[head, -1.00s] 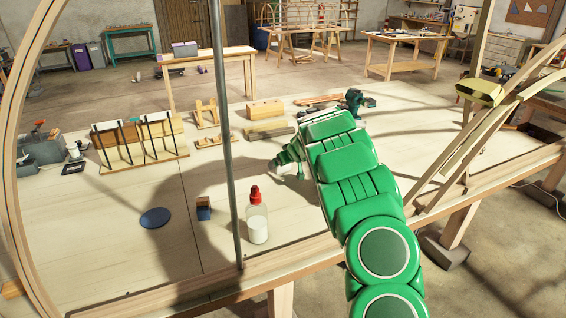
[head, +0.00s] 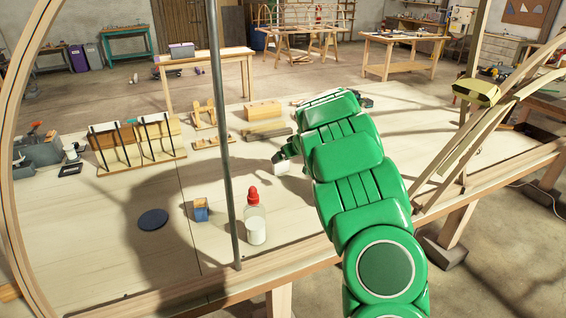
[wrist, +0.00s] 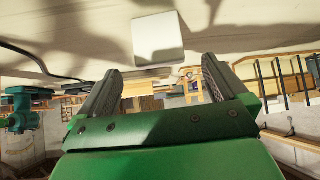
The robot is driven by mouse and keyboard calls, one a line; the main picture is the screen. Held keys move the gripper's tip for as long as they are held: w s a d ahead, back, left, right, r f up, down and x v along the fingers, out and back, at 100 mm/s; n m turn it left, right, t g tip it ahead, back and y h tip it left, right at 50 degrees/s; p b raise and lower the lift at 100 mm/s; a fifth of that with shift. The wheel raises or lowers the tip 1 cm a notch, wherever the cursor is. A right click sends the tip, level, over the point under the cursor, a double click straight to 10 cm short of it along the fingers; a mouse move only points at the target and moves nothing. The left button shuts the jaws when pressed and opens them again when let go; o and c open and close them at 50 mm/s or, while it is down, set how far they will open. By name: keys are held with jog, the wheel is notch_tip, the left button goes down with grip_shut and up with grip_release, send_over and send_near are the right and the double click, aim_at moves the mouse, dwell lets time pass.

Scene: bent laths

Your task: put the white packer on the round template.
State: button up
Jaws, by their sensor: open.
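The white packer (wrist: 158,38) is a pale square block on the bench top, just beyond my fingertips in the wrist view. In the head view the white packer (head: 282,169) shows as a small white patch just below my gripper (head: 284,156), partly hidden. In the wrist view my gripper (wrist: 160,75) is open, with nothing between its fingers. The round template (head: 152,220) is a flat dark blue disc lying bare on the bench, to the left of the packer and nearer the front.
A blue block with a wooden top (head: 201,209) and a red-capped bottle (head: 255,217) stand between the template and my gripper. A grey upright pole (head: 225,150) crosses there. A clamp rack (head: 135,145) stands behind the template. Bent laths (head: 465,150) rise at right.

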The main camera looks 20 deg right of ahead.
aim_at(279, 164)
jog(key=shift+f, duration=0.15)
jog(key=shift+w+f, duration=0.2)
jog(key=shift+f, duration=0.35)
jog(key=shift+w+f, duration=0.2)
jog(key=shift+f, duration=0.35)
jog(key=shift+x, duration=3.8)
jog(key=shift+w+r, duration=0.1)
